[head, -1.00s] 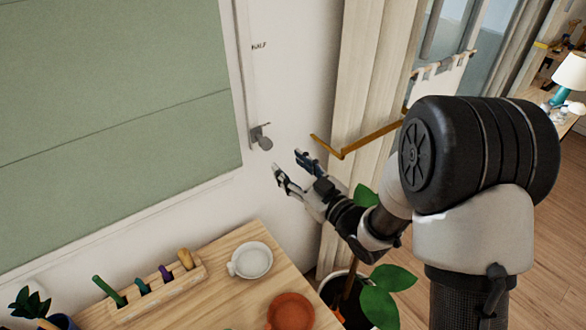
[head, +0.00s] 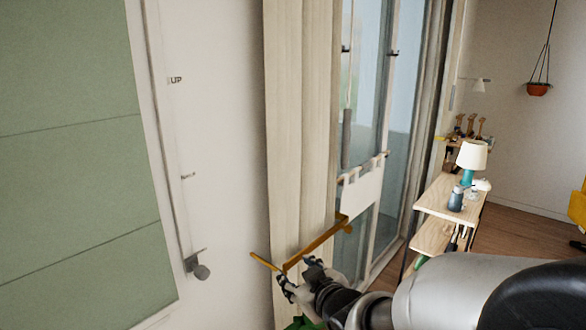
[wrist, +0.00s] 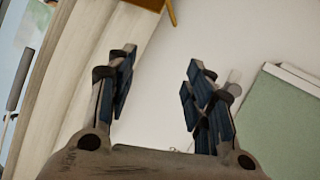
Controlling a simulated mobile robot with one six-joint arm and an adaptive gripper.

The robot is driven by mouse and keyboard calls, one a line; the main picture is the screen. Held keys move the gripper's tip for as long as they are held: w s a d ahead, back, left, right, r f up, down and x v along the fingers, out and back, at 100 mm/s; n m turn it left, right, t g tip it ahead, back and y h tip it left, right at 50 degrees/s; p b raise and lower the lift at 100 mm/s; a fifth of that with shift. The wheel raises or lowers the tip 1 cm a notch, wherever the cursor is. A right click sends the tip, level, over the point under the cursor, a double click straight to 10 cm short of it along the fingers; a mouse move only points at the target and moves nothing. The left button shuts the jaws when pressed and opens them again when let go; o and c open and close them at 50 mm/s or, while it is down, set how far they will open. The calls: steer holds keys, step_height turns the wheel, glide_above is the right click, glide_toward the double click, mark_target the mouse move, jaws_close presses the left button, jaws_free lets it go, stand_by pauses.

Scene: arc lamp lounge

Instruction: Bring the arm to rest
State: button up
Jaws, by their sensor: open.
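My gripper (head: 297,282) is low in the middle of the head view, with my arm reaching in from the lower right. Its fingers show wide in the wrist view (wrist: 160,95). They stand apart, with nothing between them but pale wall behind. The gripper is empty. In the head view it overlaps the brass bracket (head: 318,243) near the curtain; I cannot tell whether they touch.
A cream curtain (head: 297,130) hangs beside the glass door. A grey slider knob (head: 201,271) sits on the wall strip by the green blind (head: 70,160). A shelf (head: 432,237) with a lamp (head: 471,158) stands at right. Green leaves show below the gripper.

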steer(key=s+d+r+m+g+h, duration=0.1)
steer(key=s+d+r+m+h, duration=0.2)
steer(key=s+d, duration=0.4)
steer(key=s+d+f+m+g+h, duration=0.1)
steer(key=s+d+m+g, duration=0.1)
steer(key=s, duration=0.9)
steer(key=s+d+m+g+h, duration=0.1)
steer(key=s+d+g, duration=0.3)
steer(key=s, duration=0.8)
steer(key=shift+s+f+m+g, duration=0.3)
steer(key=shift+f+m, duration=0.1)
steer(key=shift+m, duration=0.4)
